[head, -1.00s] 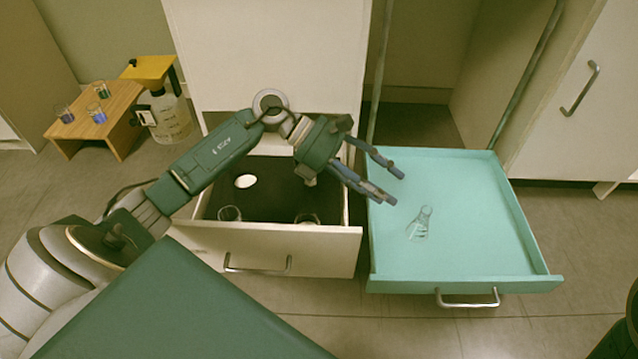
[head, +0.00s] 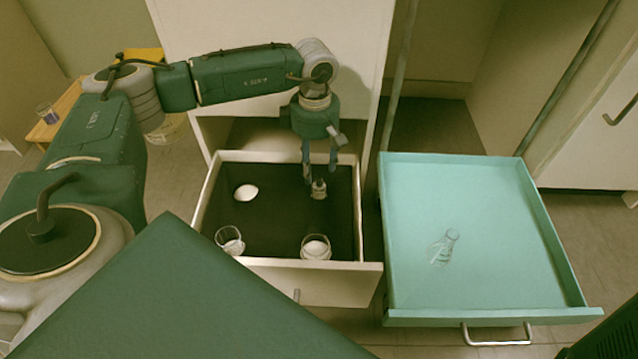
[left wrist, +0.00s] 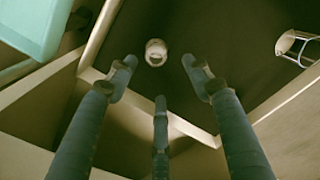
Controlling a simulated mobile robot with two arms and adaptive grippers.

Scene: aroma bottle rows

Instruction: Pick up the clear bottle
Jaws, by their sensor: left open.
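A small clear bottle (head: 319,188) with a pale top stands on the dark floor of the open cream drawer (head: 300,270), towards its back right. My left gripper (head: 320,170) points down just above the bottle, its fingers spread and empty. In the left wrist view the bottle (left wrist: 156,53) shows a little beyond the open fingertips of the gripper (left wrist: 160,75), roughly midway between the two outer fingers. I cannot tell whether the fingertips are level with its top. My right gripper is not in view.
Two glass jars (head: 229,239) (head: 316,246) stand along the drawer's front, and a white round object (head: 246,192) lies at its left. A teal drawer (head: 480,290) to the right holds a clear flask (head: 445,246). The cabinet front (head: 350,60) rises behind.

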